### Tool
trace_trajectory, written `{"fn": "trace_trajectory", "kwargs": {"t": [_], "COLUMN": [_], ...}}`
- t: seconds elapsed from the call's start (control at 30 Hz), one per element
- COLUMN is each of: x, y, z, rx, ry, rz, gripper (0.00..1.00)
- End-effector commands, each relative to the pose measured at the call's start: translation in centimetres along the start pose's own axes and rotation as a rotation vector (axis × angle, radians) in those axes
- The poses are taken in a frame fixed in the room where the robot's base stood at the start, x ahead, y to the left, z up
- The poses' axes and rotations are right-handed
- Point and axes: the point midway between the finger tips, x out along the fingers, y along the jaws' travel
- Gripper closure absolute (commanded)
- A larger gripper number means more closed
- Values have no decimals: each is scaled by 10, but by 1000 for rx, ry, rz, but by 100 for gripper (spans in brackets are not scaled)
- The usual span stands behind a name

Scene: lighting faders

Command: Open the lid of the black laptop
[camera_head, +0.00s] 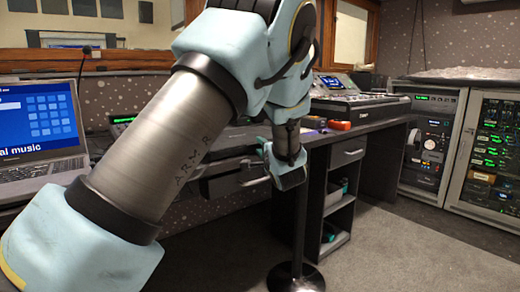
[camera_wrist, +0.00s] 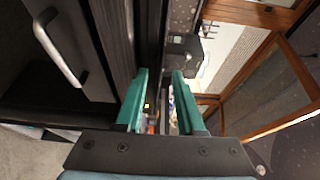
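A laptop (camera_head: 40,118) stands at the far left in the head view, with its lid up and a lit blue screen. Its body looks grey and dark, and I cannot tell if it is the black laptop of the task. No laptop with a shut lid can be made out; my arm covers much of the desk's middle. My gripper (camera_head: 268,160) is at the desk's front edge, beside the drawers. In the wrist view my gripper (camera_wrist: 160,75) has its two teal fingers apart, with nothing between them.
A drawer handle (camera_wrist: 60,48) is close on the left in the wrist view. The dark desk (camera_head: 345,134) carries a mixing console (camera_head: 360,101) and an orange item (camera_head: 339,125). Equipment racks (camera_head: 490,150) stand at the right. The carpet (camera_head: 400,250) in front is clear.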

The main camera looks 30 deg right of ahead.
Motion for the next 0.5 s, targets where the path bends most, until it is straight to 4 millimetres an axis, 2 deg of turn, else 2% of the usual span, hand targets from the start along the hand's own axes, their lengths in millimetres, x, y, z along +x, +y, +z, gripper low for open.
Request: {"fn": "trace_trajectory", "kwargs": {"t": [0.1, 0.37, 0.5], "x": [7, 8, 8], "y": [0, 0, 0], "z": [0, 0, 0], "rx": [0, 0, 0], "ry": [0, 1, 1], "rz": [0, 0, 0], "gripper": [62, 62, 76]}}
